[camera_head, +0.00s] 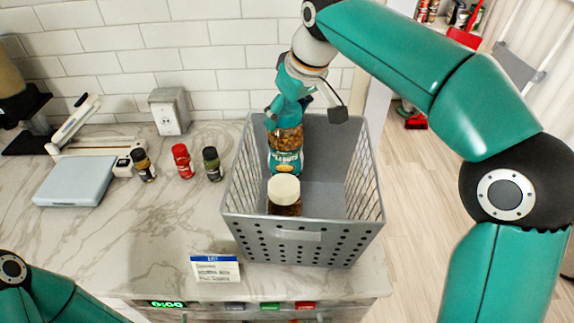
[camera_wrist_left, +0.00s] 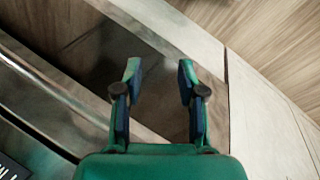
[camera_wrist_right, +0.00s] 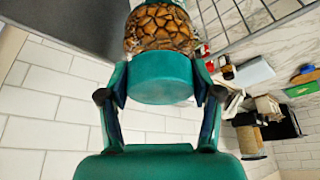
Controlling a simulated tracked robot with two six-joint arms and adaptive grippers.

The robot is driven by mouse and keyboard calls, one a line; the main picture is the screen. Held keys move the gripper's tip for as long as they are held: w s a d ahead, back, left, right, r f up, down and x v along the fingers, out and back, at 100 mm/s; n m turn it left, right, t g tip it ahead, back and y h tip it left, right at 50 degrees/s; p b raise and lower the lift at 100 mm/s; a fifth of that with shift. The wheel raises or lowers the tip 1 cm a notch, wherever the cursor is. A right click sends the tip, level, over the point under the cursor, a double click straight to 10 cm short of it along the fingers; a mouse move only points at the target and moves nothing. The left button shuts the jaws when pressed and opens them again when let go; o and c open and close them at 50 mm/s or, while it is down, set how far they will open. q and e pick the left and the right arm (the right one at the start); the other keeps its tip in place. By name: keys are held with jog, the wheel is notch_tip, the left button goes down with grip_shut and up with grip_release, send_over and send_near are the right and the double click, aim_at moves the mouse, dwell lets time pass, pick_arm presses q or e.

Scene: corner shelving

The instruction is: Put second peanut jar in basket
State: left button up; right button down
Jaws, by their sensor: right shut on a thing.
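A peanut jar (camera_head: 286,152) with a teal label is upright inside the grey basket (camera_head: 302,238), towards its back. My right gripper (camera_head: 290,108) reaches down from above and is shut on this jar near its top. In the right wrist view the jar's teal lid (camera_wrist_right: 161,77) sits between the fingers, with peanuts showing through the clear wall. A second jar (camera_head: 284,193) with a pale lid and dark contents stands in the basket in front of it. My left gripper (camera_wrist_left: 160,88) is open and empty; it is out of the head view.
Several small spice jars (camera_head: 182,160) stand left of the basket on the marble counter. The tiled wall is close behind the basket.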

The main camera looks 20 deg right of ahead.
aim_at(298, 136)
notch_tip(298, 136, down, 11)
jog(key=shift+f, duration=0.2)
dwell(0.3)
jog(key=shift+f, duration=0.15)
jog(key=shift+c, duration=1.1)
grip_release()
jog(key=v, duration=1.2)
jog(key=shift+b, duration=0.35)
jog(key=shift+s, duration=0.1)
